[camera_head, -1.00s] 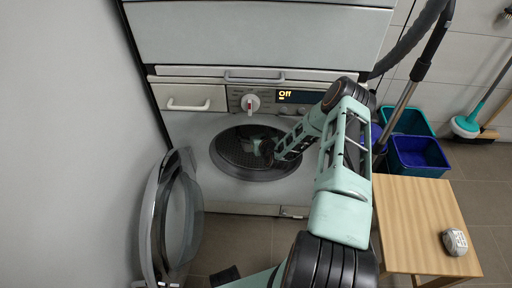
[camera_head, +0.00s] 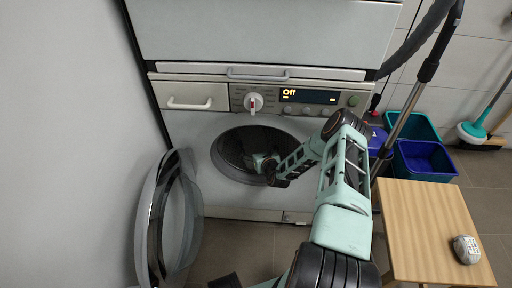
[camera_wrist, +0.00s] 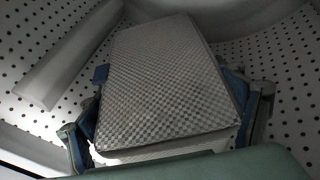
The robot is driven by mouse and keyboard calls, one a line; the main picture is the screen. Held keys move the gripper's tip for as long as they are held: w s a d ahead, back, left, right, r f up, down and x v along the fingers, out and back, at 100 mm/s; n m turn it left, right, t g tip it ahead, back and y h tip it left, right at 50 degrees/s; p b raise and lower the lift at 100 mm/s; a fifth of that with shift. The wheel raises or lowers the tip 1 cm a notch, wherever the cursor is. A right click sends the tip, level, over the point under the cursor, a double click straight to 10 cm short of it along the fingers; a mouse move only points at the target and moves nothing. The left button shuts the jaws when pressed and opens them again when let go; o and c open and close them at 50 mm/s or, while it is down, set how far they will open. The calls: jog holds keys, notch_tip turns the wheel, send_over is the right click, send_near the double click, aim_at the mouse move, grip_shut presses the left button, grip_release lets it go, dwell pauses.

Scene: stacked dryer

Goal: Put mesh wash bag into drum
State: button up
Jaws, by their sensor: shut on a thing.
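The mesh wash bag (camera_wrist: 165,85) is a grey, box-shaped checkered bag in the wrist view. My gripper (camera_wrist: 168,110) is shut on it, with a finger at each side. White perforated drum walls (camera_wrist: 288,62) surround the bag, so it is inside the drum. In the head view, my gripper (camera_head: 262,162) reaches through the round drum opening (camera_head: 230,150) of the lower machine. The bag cannot be made out clearly there. The round door (camera_head: 150,225) stands wide open to the left.
A wooden stool (camera_head: 425,215) with a small grey object (camera_head: 465,249) stands at the right. Blue and teal buckets (camera_head: 425,160) and a vacuum tube (camera_head: 405,115) are behind it. A grey wall (camera_head: 65,150) bounds the left side.

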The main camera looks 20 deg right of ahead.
jog(key=shift+f, duration=0.35)
jog(key=o, duration=1.1)
jog(key=shift+r, duration=0.35)
jog(key=p+v, duration=0.4)
jog(key=v, duration=0.8)
jog(key=shift+r, duration=0.15)
